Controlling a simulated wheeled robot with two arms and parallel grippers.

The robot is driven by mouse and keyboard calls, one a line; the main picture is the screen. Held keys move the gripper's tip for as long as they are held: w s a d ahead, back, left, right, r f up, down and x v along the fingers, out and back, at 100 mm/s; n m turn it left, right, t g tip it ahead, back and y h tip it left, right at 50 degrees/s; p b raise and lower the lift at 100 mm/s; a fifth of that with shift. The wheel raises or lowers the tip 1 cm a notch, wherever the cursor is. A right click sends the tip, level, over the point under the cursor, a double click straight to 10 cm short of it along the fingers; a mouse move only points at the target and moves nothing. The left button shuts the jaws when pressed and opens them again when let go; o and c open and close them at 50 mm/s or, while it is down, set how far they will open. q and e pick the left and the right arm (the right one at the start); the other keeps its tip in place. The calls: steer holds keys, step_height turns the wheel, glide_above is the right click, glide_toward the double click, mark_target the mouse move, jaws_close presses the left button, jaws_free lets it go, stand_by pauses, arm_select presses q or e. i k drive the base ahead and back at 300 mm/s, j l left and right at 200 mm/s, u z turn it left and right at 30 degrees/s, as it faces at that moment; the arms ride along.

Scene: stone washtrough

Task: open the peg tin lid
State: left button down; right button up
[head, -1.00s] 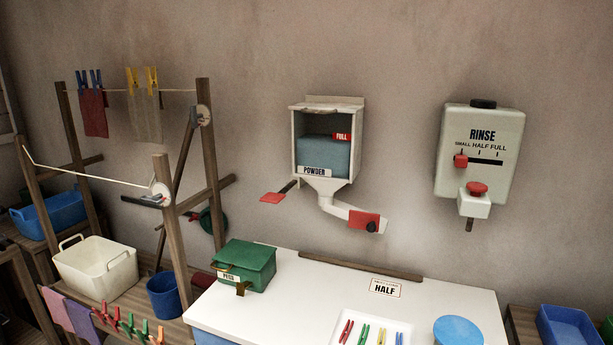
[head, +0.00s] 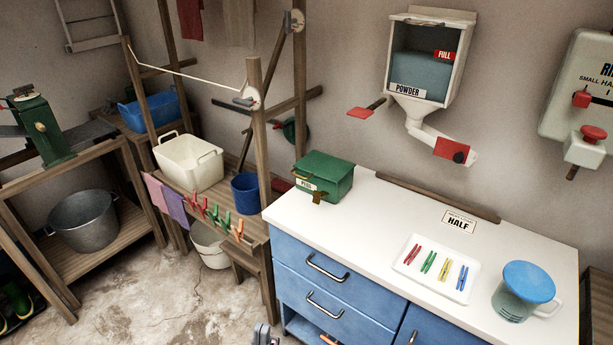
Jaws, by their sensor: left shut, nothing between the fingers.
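The peg tin (head: 330,183) is a green box with a "PEGS" label and a brass-coloured clasp (head: 318,197) on its front. It stands at the left end of the white counter top, and its green lid (head: 325,167) is down. My left gripper (head: 265,335) shows only as a small grey tip at the bottom edge, in front of the blue cabinet. It is shut and empty, well below and apart from the tin. My right gripper is not in view.
On the counter (head: 380,215) are a white tray (head: 408,268) with coloured pegs and a lidded jug (head: 525,290). The powder dispenser (head: 424,70) hangs above on the wall. A line post (head: 257,120) stands just left of the tin. Blue drawers (head: 320,270) are below.

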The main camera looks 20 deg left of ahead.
mark_target(333, 170)
steer(key=i+j, duration=0.1)
steer(key=j, duration=1.1)
steer(key=i+j+z, duration=0.1)
steer(key=j, duration=0.45)
steer(key=i, duration=0.05)
